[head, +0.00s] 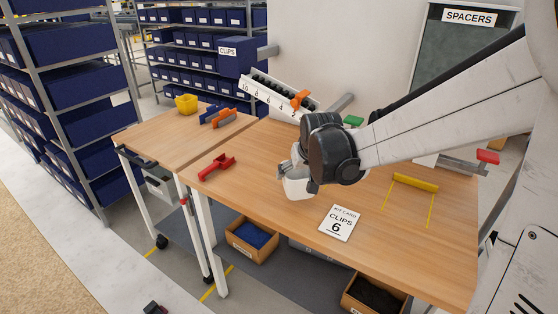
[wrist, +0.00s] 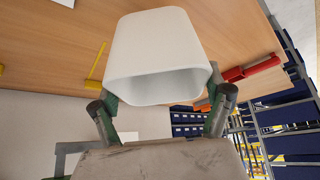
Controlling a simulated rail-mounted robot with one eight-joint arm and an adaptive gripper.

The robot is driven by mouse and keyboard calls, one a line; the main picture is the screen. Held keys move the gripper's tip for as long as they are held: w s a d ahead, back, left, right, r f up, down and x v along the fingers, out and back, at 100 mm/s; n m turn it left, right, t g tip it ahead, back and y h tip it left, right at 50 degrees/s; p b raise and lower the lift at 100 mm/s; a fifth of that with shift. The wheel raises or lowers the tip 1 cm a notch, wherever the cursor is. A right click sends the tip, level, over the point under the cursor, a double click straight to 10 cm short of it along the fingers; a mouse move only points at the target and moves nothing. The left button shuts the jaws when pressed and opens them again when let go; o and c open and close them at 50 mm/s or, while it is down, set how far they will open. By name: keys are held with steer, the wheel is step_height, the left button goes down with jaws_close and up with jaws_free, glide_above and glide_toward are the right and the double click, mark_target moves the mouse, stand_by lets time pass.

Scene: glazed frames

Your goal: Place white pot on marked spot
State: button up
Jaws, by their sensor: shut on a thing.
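The white pot (head: 297,188) is held in my gripper (head: 291,175) over the wooden table, left of the kit card. In the wrist view the pot (wrist: 158,45) fills the upper middle, its open mouth facing the camera, between the two fingers of my gripper (wrist: 162,88). My arm and wrist hide part of it in the head view; whether its lower side touches the table I cannot tell. Yellow lines (head: 431,212) mark an area on the right of the table, with a yellow bar (head: 416,183) at its back edge. No pot stands in that area.
A white kit card (head: 340,223) reading "CLIPS 6" lies near the front edge. A red tool (head: 217,167) lies at the left. A numbered white rack (head: 268,98) stands at the back. A yellow bin (head: 186,104) stands on the far-left table. The table around the yellow lines looks clear.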

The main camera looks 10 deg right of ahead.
steer(key=shift+w+d+f, duration=0.15)
steer(key=shift+d+f, duration=0.2)
steer(key=shift+d, duration=0.05)
steer(key=shift+f, duration=1.9)
steer(key=shift+f+b, duration=0.15)
steer(key=shift+b, duration=0.2)
steer(key=o, duration=1.2)
steer(key=shift+c, duration=0.2)
